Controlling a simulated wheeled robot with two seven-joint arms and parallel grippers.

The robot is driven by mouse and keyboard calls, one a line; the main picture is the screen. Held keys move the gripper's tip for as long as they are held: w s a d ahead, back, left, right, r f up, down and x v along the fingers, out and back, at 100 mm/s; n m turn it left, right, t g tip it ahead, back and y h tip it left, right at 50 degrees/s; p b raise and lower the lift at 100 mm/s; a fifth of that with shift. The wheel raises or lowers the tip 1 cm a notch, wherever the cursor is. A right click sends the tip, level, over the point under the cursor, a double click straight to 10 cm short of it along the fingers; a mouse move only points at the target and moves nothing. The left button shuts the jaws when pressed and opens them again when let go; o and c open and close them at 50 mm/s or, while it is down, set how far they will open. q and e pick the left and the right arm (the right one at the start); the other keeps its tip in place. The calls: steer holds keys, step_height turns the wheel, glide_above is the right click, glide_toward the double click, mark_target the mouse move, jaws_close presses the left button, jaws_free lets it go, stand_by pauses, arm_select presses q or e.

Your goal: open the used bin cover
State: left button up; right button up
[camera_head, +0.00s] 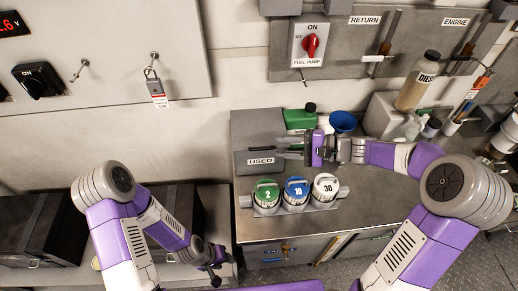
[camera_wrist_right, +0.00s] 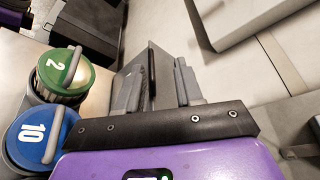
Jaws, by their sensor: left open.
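The used bin (camera_head: 241,128) is a grey box at the back left of the bench, with a "USED" label (camera_head: 261,161) on its front. Its cover looks shut. A dark handle bar lies just above the label. My right gripper (camera_head: 290,148) reaches in from the right, its fingertips at the bin's right side near the handle. In the right wrist view its two fingers (camera_wrist_right: 160,88) stand apart, with a grey panel and dark edge between and beyond them; contact is unclear. My left gripper (camera_head: 213,270) is open and low, away from the bin.
Green "2" (camera_head: 266,193), blue "10" (camera_head: 296,189) and white "30" (camera_head: 326,187) canisters stand in front of the bin. A green jug (camera_head: 299,118) and blue funnel (camera_head: 343,121) are behind my right gripper. A diesel bottle (camera_head: 415,82) stands at the right. The front right bench is clear.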

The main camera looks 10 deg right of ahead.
mark_target(264, 149)
arm_select(q)
steer(key=f+b, duration=0.3)
steer(key=f, duration=0.1)
steer(key=shift+w, duration=0.3)
arm_select(e)
steer(key=w+a+f, duration=0.1)
steer(key=a, duration=0.1)
steer(key=w+a+f, duration=0.1)
steer(key=a, duration=0.1)
steer(key=w+a+f, duration=0.1)
steer(key=a+f, duration=0.1)
steer(key=a, duration=0.1)
jaws_close()
